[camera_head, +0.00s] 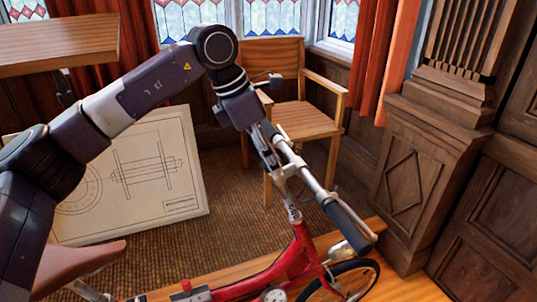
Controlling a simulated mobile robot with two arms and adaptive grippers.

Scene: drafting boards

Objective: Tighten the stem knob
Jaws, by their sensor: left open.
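A red bicycle (297,258) stands at the lower middle, with a silver stem (291,207) rising to its handlebar (303,172). A black grip (350,222) is on the handlebar's near end. A silver clamp (281,173) joins the stem and bar; I cannot clearly pick out the stem knob there. My left gripper (264,153) is open and points down at the handlebar, just above the clamp. Its fingers overlap the bar in the picture, and I cannot tell whether they touch anything. My right gripper is out of view.
A wooden armchair (300,117) stands behind the handlebar. A drafting board (190,190) with a drawing leans at the left. A wooden tabletop (60,42) is at upper left, and a panelled wooden cabinet (405,190) at right. Brown carpet (225,225) lies between the board and the bicycle.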

